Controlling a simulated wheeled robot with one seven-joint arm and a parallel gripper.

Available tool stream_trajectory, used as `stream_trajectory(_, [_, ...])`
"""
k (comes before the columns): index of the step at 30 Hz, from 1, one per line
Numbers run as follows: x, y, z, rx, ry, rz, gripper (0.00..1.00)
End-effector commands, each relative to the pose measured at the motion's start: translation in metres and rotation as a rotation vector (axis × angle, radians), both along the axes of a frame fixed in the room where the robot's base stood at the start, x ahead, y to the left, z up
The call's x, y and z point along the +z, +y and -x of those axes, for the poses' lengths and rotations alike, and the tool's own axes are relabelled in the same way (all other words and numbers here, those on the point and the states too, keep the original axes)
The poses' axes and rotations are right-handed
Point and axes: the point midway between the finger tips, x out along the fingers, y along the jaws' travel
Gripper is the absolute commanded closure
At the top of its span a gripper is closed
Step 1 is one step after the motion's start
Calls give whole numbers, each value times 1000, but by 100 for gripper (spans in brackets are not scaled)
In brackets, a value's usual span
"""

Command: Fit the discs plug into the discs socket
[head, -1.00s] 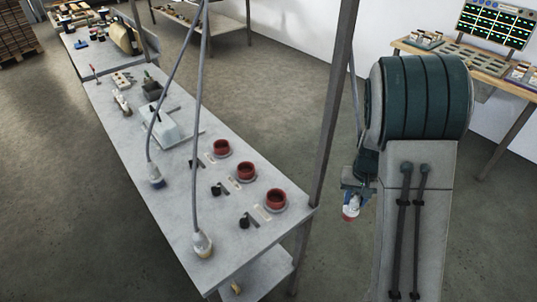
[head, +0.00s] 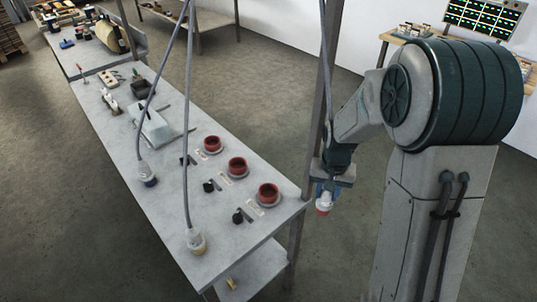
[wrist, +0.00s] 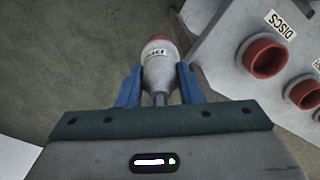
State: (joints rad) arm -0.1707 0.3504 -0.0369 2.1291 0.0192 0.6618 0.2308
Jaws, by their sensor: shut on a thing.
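My gripper (head: 324,192) is shut on a plug (head: 323,206) with a white body and a red end. It hangs in the air just beyond the right end of the bench. In the wrist view the plug (wrist: 157,62) sits between the blue fingers (wrist: 158,82), its red end pointing away, with a partly legible label. The discs socket (wrist: 262,58), a red ring beside a DISCS label (wrist: 280,24), lies right of the plug and apart from it. In the head view it appears to be the red socket (head: 268,193) nearest the bench corner.
Two more red sockets (head: 237,166) (head: 212,145) stand in a row along the bench (head: 160,215), with small black parts beside them. Two hanging cables end in plugs (head: 195,242) (head: 147,174) over the bench. A grey post (head: 322,100) rises behind the bench's right end.

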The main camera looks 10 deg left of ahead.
Motion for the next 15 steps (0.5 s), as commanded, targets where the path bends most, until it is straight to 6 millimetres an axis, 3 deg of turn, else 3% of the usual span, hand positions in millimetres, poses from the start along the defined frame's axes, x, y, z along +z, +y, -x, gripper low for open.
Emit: stream_trajectory(15, [52, 126, 72, -234, -2, 0, 94])
